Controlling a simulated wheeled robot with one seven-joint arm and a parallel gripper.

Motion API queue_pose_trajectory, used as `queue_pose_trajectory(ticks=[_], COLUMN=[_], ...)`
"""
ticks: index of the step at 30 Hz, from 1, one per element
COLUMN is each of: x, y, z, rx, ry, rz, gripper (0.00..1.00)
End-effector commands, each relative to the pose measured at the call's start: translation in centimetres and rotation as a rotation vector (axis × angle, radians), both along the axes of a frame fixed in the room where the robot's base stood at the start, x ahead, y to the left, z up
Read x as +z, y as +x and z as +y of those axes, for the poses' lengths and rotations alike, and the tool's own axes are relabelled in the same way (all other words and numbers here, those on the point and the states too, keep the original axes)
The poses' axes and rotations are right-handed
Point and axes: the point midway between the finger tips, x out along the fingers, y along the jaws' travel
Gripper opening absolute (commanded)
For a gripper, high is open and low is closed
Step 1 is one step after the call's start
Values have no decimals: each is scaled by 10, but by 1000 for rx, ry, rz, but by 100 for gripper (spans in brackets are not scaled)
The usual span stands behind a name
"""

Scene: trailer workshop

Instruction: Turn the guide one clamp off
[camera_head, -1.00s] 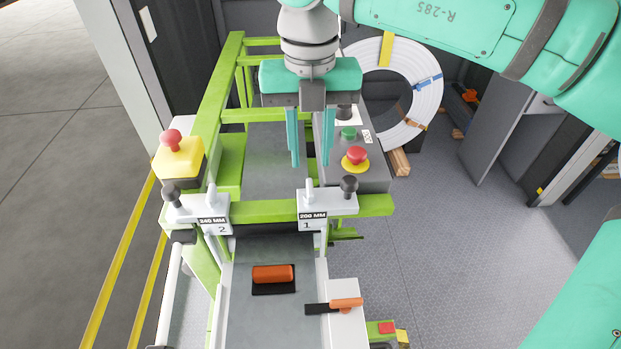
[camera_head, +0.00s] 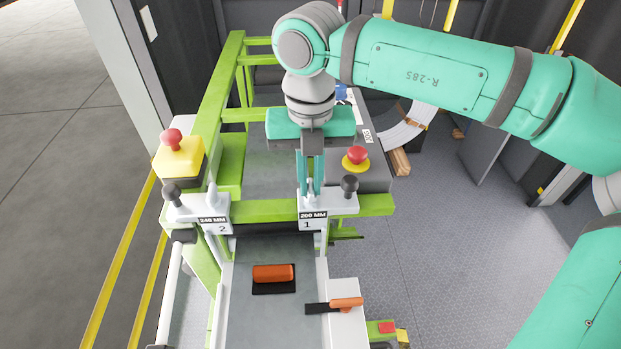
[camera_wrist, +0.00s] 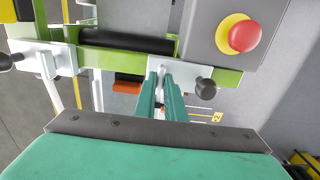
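The guide one clamp lever (camera_wrist: 161,73) is a small white upright handle on the white bracket (camera_head: 341,205) labelled "200 MM 1", which has a black knob (camera_head: 349,185) at its right. My gripper (camera_head: 311,186) points down from above at the lever. In the wrist view its teal fingers (camera_wrist: 163,88) are close together on either side of the lever, with its white tip showing between them; they appear shut on it. The fingers partly hide the lever in the head view.
Guide two's bracket (camera_head: 198,207), labelled "240 MM 2", is at left with its own lever and knob. A yellow emergency-stop box (camera_head: 178,160) stands behind it. A red stop button (camera_head: 357,157) is right of my gripper.

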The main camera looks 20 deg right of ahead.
Motion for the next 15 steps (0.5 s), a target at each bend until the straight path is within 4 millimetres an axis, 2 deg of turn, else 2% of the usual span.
queue_pose_trajectory(ticks=[8,15], x=[0,0], y=[0,0], z=[0,-1], rx=[8,87], ry=[-1,-1], rz=[0,0], gripper=[0,0])
